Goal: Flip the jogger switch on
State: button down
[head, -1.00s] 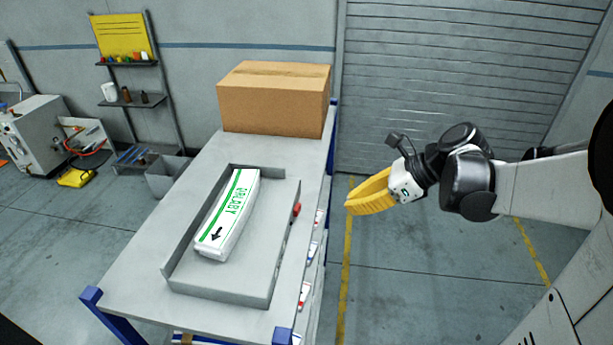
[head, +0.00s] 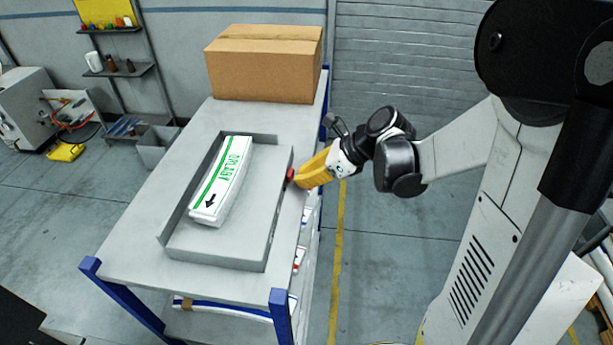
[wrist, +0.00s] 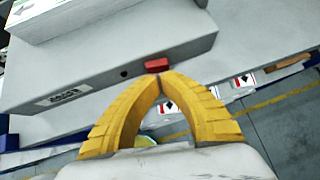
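The jogger is a grey tray-like unit (head: 218,255) on the table, with a white and green label stack (head: 222,182) lying in it. Its red switch (head: 290,174) is on the right side wall; in the wrist view the switch (wrist: 157,65) shows just beyond my fingertips. My gripper (head: 300,179) has yellow fingers that come together at the tips, with nothing between them. In the wrist view the fingertips (wrist: 160,76) are at the lower edge of the switch; I cannot tell whether they touch it. The switch's position is not clear.
A cardboard box (head: 263,64) stands at the table's far end. The table (head: 130,240) has blue legs and a lower shelf with more label stacks. The floor right of the table is open, with a yellow line (head: 336,270).

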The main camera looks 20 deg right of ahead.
jog(key=shift+w+a+f+n+g+y+b, duration=0.1)
jog(key=shift+w+n+g+y+b, duration=0.2)
jog(key=shift+n+b, duration=0.25)
jog(key=shift+w+f+n+g+y+b, duration=0.1)
jog(key=shift+w+n+g+y+b, duration=0.1)
jog(key=shift+n+g+b, duration=0.3)
jog(key=shift+w+r+n, duration=0.15)
jog(key=shift+n, duration=0.2)
jog(key=shift+w+d, duration=0.55)
jog(key=shift+w, duration=0.05)
jog(key=shift+s, duration=0.1)
